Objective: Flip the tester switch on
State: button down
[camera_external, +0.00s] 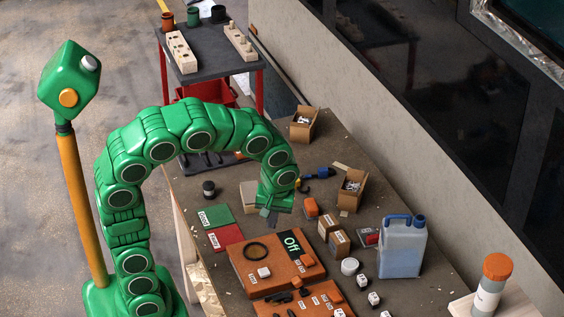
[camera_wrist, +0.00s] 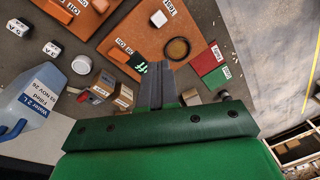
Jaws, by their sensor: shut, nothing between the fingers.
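The tester is a flat orange box (camera_external: 250,270) on the table, and it also shows in the wrist view (camera_wrist: 145,33). Its black display (camera_external: 291,243) reads "Off" in green. An orange switch block (camera_external: 308,263) sits beside the display; in the wrist view the block (camera_wrist: 121,53) has ON and OFF labels near it. A black ring and a white cube (camera_external: 264,272) lie on the box. My gripper (camera_external: 270,214) is shut and empty, above the table behind the tester. In the wrist view its fingertips (camera_wrist: 153,68) overlap the display's edge and hide part of it.
A second orange panel (camera_external: 325,292) lies in front of the tester. Green (camera_external: 216,215) and red (camera_external: 225,237) plates lie left. Small cardboard boxes (camera_external: 329,226), a white lid (camera_external: 349,266) and a blue-capped jug (camera_external: 402,250) stand right.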

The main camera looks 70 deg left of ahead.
jog(key=w+d+f+n, duration=0.1)
jog(key=w+f+n, duration=0.1)
jog(key=w, duration=0.3)
jog(key=w+f+n, duration=0.2)
jog(key=w+n, duration=0.1)
jog(key=w, duration=0.3)
jog(key=shift+w+d+n+t+y, duration=0.25)
jog(key=shift+d+n+t+y, duration=0.05)
jog(key=shift+d+y, duration=0.1)
send_over(309, 261)
jog(key=f, duration=1.2)
jog(key=shift+d, duration=0.3)
jog(key=shift+d+f, duration=0.15)
jog(key=shift+f, duration=0.7)
jog(key=shift+d+f, duration=0.1)
jog(key=shift+f, duration=0.05)
jog(key=shift+d+f+y, duration=0.1)
jog(key=shift+f+y, duration=0.1)
jog(key=shift+y, duration=0.3)
jog(key=shift+a+r, duration=0.35)
jog(key=shift+a, duration=0.4)
